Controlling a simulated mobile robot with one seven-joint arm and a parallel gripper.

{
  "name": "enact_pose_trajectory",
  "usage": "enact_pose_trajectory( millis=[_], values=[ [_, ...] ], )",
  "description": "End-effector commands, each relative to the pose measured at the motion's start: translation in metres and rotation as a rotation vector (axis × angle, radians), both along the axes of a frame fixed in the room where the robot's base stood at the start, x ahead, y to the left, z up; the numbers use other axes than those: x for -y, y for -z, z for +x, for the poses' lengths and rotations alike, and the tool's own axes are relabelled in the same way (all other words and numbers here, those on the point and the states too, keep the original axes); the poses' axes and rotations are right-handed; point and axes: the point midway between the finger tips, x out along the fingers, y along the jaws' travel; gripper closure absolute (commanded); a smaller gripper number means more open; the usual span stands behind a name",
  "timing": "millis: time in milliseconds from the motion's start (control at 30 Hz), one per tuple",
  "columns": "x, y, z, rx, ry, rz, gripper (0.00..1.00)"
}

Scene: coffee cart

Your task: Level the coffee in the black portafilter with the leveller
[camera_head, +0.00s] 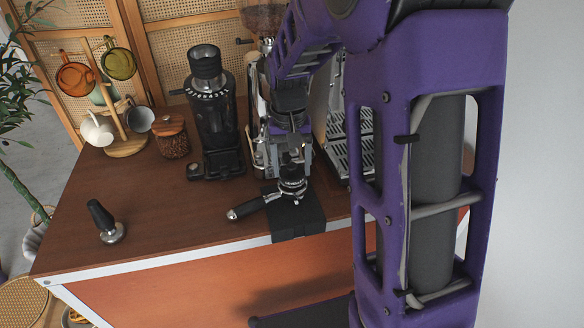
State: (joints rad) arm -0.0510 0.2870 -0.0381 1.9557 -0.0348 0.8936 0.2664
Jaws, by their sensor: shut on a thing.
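The black portafilter (249,208) lies at the front edge of the counter, its head on a black mat (312,221) and its handle pointing left. My gripper (291,170) points down directly above the portafilter's head. It is shut on the leveller (292,185), a small round dark and silvery piece mostly hidden by the fingers. The leveller is at the top of the basket; I cannot tell whether it touches the coffee. The coffee itself is hidden.
A black grinder (212,120), a jar of beans (172,137) and a mug tree (123,141) stand behind. The coffee machine (338,140) is to the right, partly behind my arm. The counter's left front is mostly clear.

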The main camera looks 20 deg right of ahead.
Motion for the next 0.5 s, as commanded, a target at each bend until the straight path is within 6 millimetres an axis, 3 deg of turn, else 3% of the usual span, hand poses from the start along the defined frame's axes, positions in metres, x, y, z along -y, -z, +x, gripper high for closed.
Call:
enact_pose_trajectory(
  millis=[500],
  values=[
    [0.0, -0.016, 0.001, 0.003, 0.0, 0.0, 0.96]
  ],
)
